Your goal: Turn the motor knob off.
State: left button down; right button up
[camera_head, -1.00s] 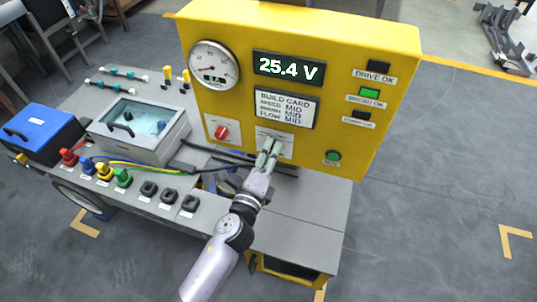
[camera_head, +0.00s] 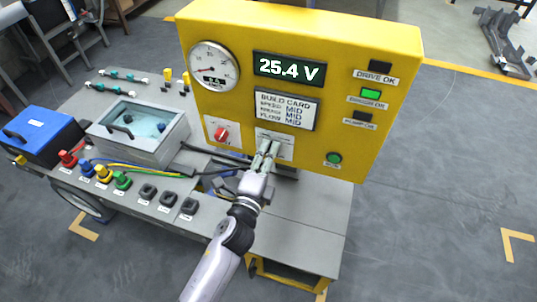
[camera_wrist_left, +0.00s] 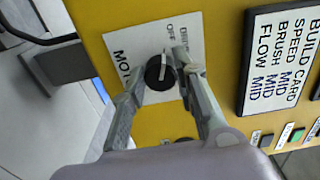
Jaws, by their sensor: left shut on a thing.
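The black motor knob (camera_wrist_left: 160,72) with a white pointer mark sits on a white plate (camera_wrist_left: 128,48) lettered "MOT…" and "OFF" in the left wrist view. The rest of the lettering is hard to read. My left gripper (camera_head: 266,148) reaches the yellow panel (camera_head: 225,98) below the build card and hides the knob in the head view. In the wrist view its two fingers (camera_wrist_left: 164,82) stand on either side of the knob, shut on it. The right gripper is not in view.
A red knob (camera_head: 221,134) is left of my gripper, and a green button (camera_head: 334,159) is to its right. The display (camera_head: 289,68) reads 25.4 V. The brush lamp (camera_head: 371,93) is lit green. Cables and a clear-lidded box (camera_head: 135,145) lie left.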

pick_arm(q)
jog(key=shift+f, duration=0.1)
jog(key=c, duration=1.2)
grip_release()
jog(key=shift+c, duration=0.2)
jog(key=v, duration=1.2)
